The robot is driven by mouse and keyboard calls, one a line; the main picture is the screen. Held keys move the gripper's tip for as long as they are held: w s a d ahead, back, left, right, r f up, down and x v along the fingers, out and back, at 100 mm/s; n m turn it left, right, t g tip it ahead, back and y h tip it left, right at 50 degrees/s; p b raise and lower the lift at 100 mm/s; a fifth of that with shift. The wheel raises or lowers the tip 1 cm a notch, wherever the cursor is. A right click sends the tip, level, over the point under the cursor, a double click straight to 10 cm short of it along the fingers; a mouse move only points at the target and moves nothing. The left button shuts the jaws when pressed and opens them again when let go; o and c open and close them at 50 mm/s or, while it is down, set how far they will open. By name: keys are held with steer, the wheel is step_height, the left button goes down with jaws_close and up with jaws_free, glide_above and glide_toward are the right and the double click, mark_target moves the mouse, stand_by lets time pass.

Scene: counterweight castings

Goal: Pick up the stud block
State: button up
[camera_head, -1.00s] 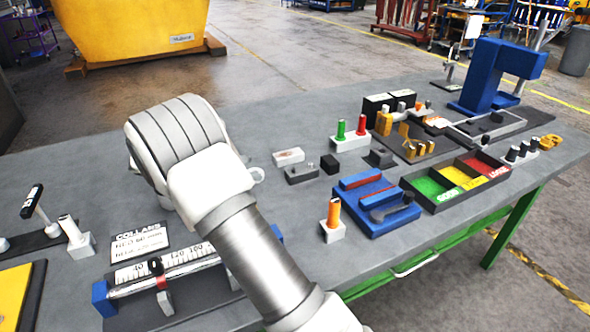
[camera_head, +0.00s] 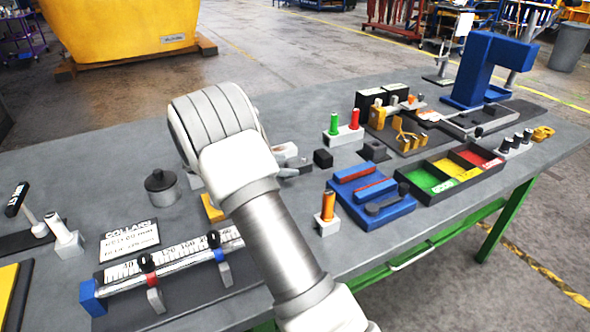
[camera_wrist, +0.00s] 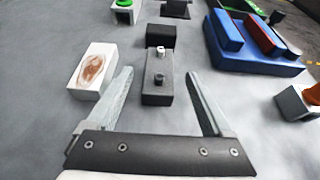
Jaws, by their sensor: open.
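The stud block is a dark grey block (camera_wrist: 157,88) with two short upright studs on top, one pale-topped and one dark. It stands on the grey table. In the wrist view my open gripper (camera_wrist: 161,77) has one finger on each side of it, with gaps and nothing held. I cannot tell how high the fingertips are above the table. In the head view the stud block (camera_head: 294,172) is mostly hidden behind my arm, and my gripper's fingers are hidden too.
A white block with a brown oval mark (camera_wrist: 93,70) lies close to the left finger. A black cube (camera_wrist: 161,36) stands just beyond the stud block. A blue tray (camera_wrist: 250,60) and an orange-topped stand (camera_wrist: 300,100) are at right.

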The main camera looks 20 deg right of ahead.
mark_target(288, 164)
steer(key=x, duration=0.4)
steer(key=shift+d+b, duration=0.25)
steer(key=shift+b, duration=0.1)
steer(key=shift+r, duration=0.1)
jaws_close()
steer(key=shift+w, duration=0.1)
stand_by(0.8)
